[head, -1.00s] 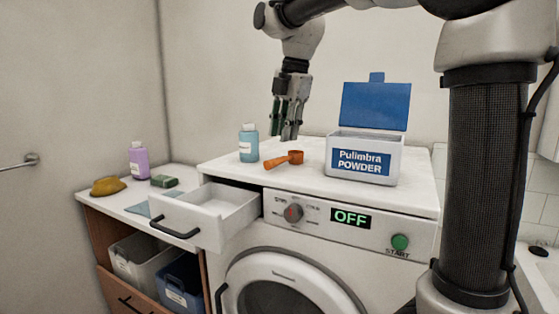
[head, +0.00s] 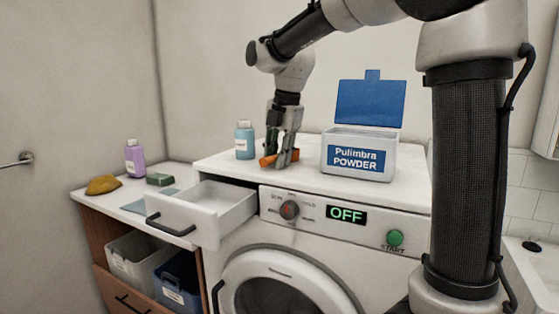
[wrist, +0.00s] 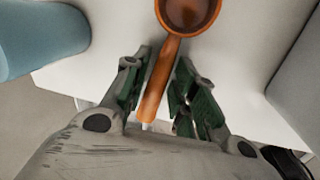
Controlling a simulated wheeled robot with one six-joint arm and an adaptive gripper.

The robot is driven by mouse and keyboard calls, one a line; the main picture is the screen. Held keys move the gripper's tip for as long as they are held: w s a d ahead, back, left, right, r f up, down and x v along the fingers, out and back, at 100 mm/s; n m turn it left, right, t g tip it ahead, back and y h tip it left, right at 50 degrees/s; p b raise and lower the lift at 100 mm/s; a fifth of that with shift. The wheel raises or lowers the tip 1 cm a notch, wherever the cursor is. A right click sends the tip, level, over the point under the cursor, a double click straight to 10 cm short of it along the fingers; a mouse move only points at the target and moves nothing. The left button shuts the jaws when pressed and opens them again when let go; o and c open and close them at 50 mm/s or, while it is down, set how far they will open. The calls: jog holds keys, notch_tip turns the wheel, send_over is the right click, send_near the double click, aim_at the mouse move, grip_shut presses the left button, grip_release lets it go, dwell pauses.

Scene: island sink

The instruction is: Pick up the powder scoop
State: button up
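The orange-brown powder scoop (head: 292,155) lies on the white top of the washing machine. In the wrist view its handle (wrist: 159,82) runs between my two fingers and its round cup (wrist: 188,14) lies beyond the fingertips. My gripper (head: 280,160) is lowered to the scoop and points down. In the head view the fingers hide part of the scoop.
A blue bottle (head: 245,140) stands just left of my gripper. The white Pulimbra powder box (head: 359,155) with its blue lid raised stands to the right. A white drawer (head: 203,212) is pulled out in front. A washing machine door (head: 285,280) is below.

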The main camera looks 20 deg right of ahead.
jog(key=c, duration=0.5)
notch_tip(320, 180, up, 10)
jog(key=shift+r, duration=0.1)
dwell(0.4)
grip_shut()
